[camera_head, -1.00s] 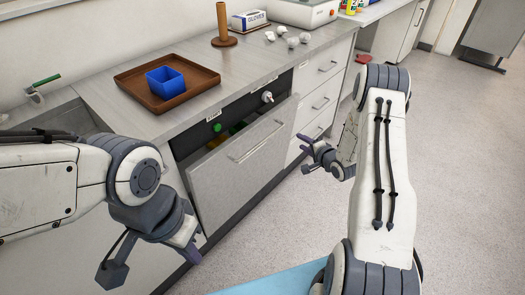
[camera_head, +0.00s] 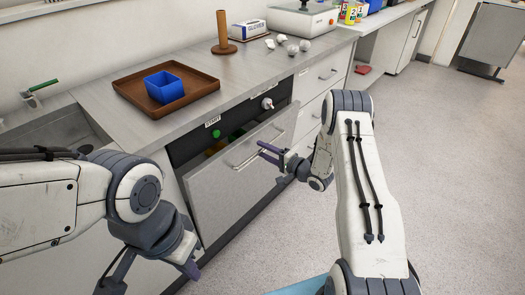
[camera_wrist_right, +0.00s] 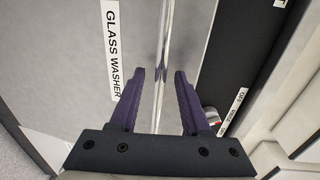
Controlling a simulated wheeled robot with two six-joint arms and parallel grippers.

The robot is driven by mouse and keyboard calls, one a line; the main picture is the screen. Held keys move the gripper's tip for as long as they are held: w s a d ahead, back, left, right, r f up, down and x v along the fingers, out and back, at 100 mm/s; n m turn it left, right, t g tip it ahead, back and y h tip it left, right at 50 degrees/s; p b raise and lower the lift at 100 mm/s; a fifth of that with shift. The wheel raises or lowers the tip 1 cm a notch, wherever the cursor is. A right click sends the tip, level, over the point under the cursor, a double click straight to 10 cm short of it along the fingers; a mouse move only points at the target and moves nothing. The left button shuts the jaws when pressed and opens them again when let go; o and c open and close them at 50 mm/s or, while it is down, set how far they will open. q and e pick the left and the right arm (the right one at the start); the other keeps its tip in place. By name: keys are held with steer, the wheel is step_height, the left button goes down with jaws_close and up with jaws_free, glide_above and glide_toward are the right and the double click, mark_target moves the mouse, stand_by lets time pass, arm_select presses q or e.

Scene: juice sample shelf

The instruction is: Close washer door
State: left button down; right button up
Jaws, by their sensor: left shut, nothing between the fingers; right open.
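The washer door (camera_head: 225,190) is a grey panel with a bar handle (camera_head: 243,162), tilted open at its top. A dark gap and the control panel show above it. My right gripper (camera_head: 264,151) is open at the door's handle, near its right part. In the right wrist view, the gripper (camera_wrist_right: 160,90) has its two purple fingers spread on either side of a shiny metal bar or edge; I cannot tell whether they touch it. The door there bears a "GLASS WASHER" label (camera_wrist_right: 112,45). My left gripper (camera_head: 190,268) is shut and empty, low in front of the counter, left of the door.
The counter above holds a brown tray (camera_head: 130,84) with a blue box (camera_head: 163,87), a wooden stand (camera_head: 223,40), a glove box (camera_head: 248,29) and small white pieces. Drawers (camera_head: 310,120) are right of the washer. A sink is at left. The floor at right is clear.

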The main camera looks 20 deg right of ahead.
steer(key=shift+w+a, duration=0.3)
steer(key=shift+w, duration=0.1)
steer(key=shift+c, duration=0.4)
jaws_close()
stand_by(0.9)
